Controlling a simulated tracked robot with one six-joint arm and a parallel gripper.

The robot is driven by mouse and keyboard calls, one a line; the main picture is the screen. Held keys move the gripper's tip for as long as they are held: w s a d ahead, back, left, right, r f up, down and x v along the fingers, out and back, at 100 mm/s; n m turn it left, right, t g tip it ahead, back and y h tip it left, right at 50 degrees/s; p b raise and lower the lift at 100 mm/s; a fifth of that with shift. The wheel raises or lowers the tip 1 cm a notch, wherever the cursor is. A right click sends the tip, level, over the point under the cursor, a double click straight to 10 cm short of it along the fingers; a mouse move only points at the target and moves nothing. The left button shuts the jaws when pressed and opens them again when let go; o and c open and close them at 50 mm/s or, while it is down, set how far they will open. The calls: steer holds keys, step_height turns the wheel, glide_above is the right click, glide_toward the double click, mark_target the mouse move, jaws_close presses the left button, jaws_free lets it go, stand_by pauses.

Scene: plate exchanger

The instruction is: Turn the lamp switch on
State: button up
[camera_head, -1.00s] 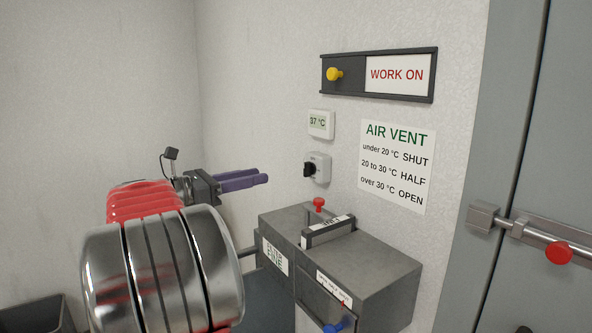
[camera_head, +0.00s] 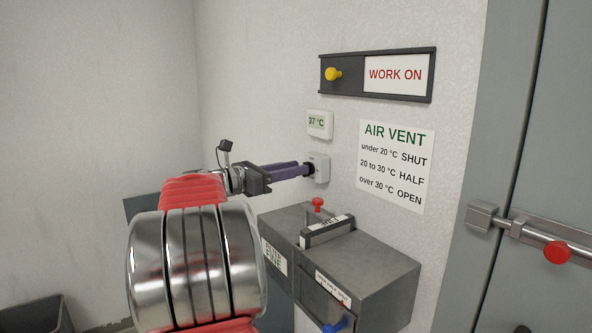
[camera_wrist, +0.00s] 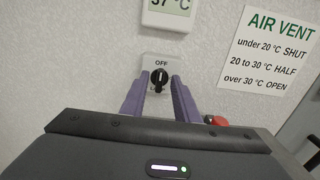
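The lamp switch (camera_head: 320,168) is a white wall plate with a black rotary knob, below the thermometer. In the wrist view the knob (camera_wrist: 160,76) shows between my fingers, with "OFF" printed above it and a label beginning with "L" partly hidden below. The knob's pointer looks about vertical. My gripper (camera_head: 308,170) has purple fingers reaching to the switch. In the wrist view my gripper (camera_wrist: 160,82) is open, one finger on each side of the knob, with a gap seeming to remain on both sides.
A thermometer (camera_head: 320,124) reads 37 °C. An air vent sign (camera_head: 394,165) and a "WORK ON" slider (camera_head: 378,75) are on the wall. A grey box (camera_head: 370,260) with a red knob (camera_head: 318,204) stands below the switch. A door bolt (camera_head: 540,235) is at right.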

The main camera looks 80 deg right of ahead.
steer(key=shift+s+d, duration=0.5)
steer(key=shift+d, duration=0.05)
steer(key=shift+c, duration=0.3)
jaws_close()
